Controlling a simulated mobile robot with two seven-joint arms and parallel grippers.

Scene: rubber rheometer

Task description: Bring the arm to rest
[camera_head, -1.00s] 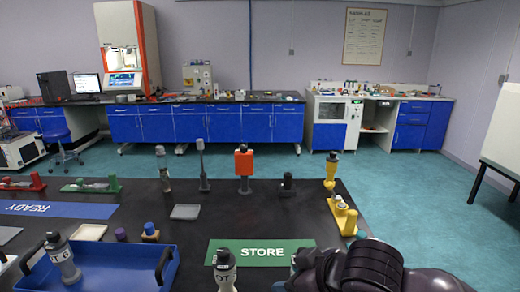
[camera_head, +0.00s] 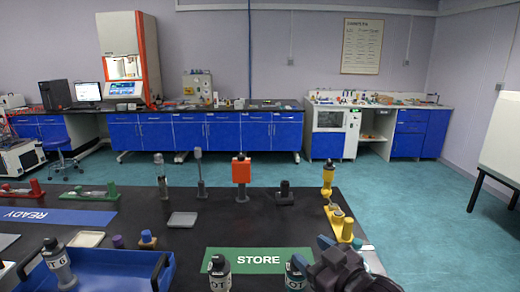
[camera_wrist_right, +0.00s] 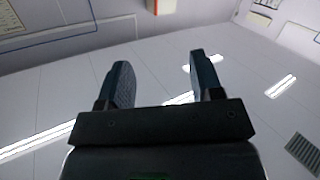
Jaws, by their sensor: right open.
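My right gripper (camera_head: 328,247) is at the lower right of the head view, over the front right part of the black table (camera_head: 240,222). In the right wrist view its two fingers (camera_wrist_right: 160,82) stand apart with nothing between them. That camera faces the ceiling and walls, so the gripper points upward. My left gripper is not in the head view.
A green STORE mat (camera_head: 258,260) lies beside the gripper, with a dark-capped bottle (camera_head: 219,275) and another (camera_head: 296,272) at its front. A blue tray (camera_head: 120,268) holds a bottle (camera_head: 58,262).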

